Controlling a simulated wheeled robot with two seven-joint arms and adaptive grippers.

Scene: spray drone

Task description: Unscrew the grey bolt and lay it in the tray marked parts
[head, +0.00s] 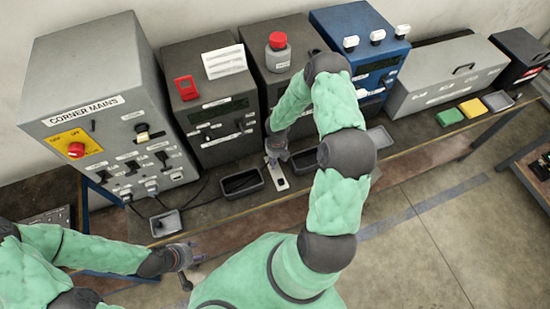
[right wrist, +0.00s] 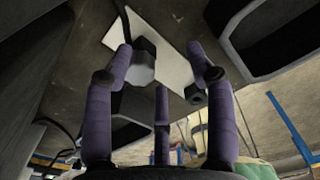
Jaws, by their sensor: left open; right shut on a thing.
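The grey bolt (right wrist: 141,66) shows in the right wrist view as a hex-headed piece by a pale plate (right wrist: 172,62). My right gripper (right wrist: 165,80) is around it, shut on it, its purple fingers on either side. In the head view the right gripper (head: 272,150) is low over the pale plate (head: 277,172), and the bolt is hidden there. A dark tray (head: 228,194) lies just left of the plate. I cannot read which tray is marked parts. My left gripper (head: 187,268) is open and empty before the bench's front edge.
A small tray (head: 178,231) with a dark item stands at the left; another tray (head: 384,146) is right of my right arm. Grey, black and blue instrument boxes (head: 225,118) line the back. Green (head: 450,117) and yellow (head: 473,108) blocks lie at the right.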

